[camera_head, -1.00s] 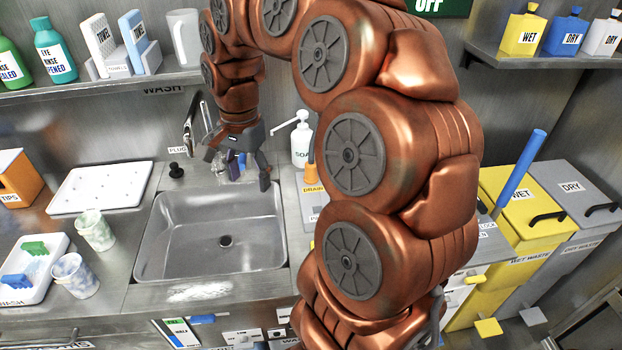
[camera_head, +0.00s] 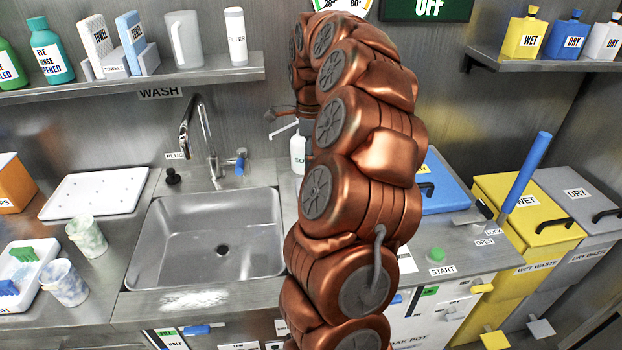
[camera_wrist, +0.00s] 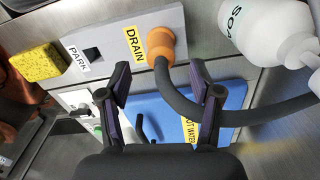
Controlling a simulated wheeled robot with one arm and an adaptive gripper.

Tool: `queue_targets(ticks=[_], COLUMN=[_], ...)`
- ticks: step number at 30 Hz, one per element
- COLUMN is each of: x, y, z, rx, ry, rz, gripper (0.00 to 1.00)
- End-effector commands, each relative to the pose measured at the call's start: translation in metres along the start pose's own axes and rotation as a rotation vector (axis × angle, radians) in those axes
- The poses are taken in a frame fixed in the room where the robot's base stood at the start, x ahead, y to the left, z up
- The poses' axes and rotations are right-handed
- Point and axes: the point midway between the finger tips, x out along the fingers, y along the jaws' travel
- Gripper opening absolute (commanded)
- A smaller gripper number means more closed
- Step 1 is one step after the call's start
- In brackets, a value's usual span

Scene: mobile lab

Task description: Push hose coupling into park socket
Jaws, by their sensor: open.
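In the wrist view, the orange hose coupling (camera_wrist: 160,45) sits at the DRAIN label on a grey panel (camera_wrist: 120,28). A dark grey hose (camera_wrist: 182,105) runs from it, curving down and right behind my right finger. The park socket (camera_wrist: 92,54), a dark square opening beside the PARK label, is to the left on the same panel and looks empty. My gripper (camera_wrist: 159,70) is open, its two fingers apart, with the coupling and hose seen between them. It does not appear to hold anything. In the head view my arm hides the coupling and panel.
A soap bottle (camera_wrist: 268,30) stands close at the right of the coupling. A yellow sponge (camera_wrist: 36,62) lies left of the park socket. A blue lid (camera_wrist: 235,92) is below the panel. The sink (camera_head: 205,235) and tap (camera_head: 208,140) are left of my arm.

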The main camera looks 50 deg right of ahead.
Motion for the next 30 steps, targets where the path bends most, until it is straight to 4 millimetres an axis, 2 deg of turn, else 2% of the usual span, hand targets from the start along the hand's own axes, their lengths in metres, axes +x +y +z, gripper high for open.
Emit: queue_targets(ticks=[8, 16, 24, 30], x=[0.017, 0.052, 0.058, 0.058], y=[0.0, 0.0, -0.001, -0.001], z=[0.0, -0.001, -0.001, -0.001], rx=[-0.003, -0.004, -0.002, -0.003], ry=[-0.002, -0.001, -0.002, -0.002], rz=[0.001, 0.003, -0.002, -0.001], gripper=[0.64, 0.64, 0.64, 0.44])
